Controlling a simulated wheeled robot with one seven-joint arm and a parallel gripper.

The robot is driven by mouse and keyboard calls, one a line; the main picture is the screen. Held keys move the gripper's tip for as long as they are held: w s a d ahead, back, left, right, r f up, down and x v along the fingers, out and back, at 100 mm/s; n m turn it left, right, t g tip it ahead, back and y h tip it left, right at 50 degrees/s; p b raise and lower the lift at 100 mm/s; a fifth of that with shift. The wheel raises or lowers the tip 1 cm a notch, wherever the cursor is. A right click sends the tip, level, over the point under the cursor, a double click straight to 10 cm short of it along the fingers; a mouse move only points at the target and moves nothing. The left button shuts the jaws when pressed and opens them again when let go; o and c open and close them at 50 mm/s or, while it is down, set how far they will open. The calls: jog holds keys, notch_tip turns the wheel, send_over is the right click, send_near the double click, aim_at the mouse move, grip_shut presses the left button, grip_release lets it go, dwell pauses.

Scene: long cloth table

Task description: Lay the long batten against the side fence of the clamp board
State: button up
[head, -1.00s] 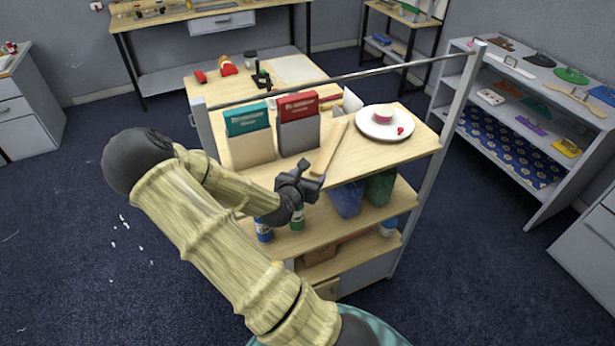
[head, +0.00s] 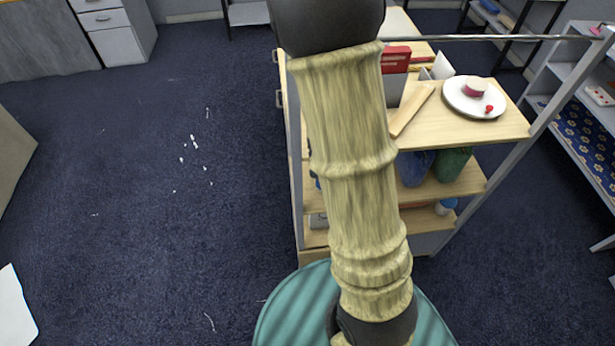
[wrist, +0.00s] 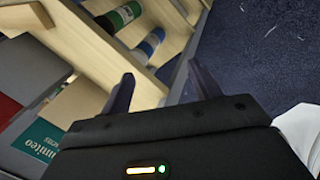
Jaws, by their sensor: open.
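A long pale wooden bar, which looks like the batten (head: 412,110), lies on the top board of the shelf cart (head: 465,128) in the head view. It slants toward the cart's near edge, and my arm stands to its left. My gripper (wrist: 163,92) shows in the wrist view, with its two dark fingers apart and nothing between them. The cart's edge and the dark floor lie beyond the fingers. In the head view my own arm hides the gripper. I cannot make out the clamp board or its side fence in these frames.
On the cart top are a white plate (head: 461,103) with a pink-banded round item and a red box (head: 396,62). A rail (head: 500,38) spans above it. Bottles (wrist: 118,18) and bags (head: 452,164) fill lower shelves. Open floor (head: 150,220) lies left.

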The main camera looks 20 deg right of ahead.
jog(key=s+a+r+m+g+y, duration=0.1)
jog(key=s+a+r+m+y, duration=0.1)
jog(key=s+a+r+m, duration=0.5)
jog(key=shift+s+a+r+m+y, duration=0.35)
jog(key=shift+a+r+m, duration=0.35)
jog(key=shift+a+r, duration=0.25)
jog(key=shift+f, duration=0.1)
jog(key=shift+f+b, duration=0.4)
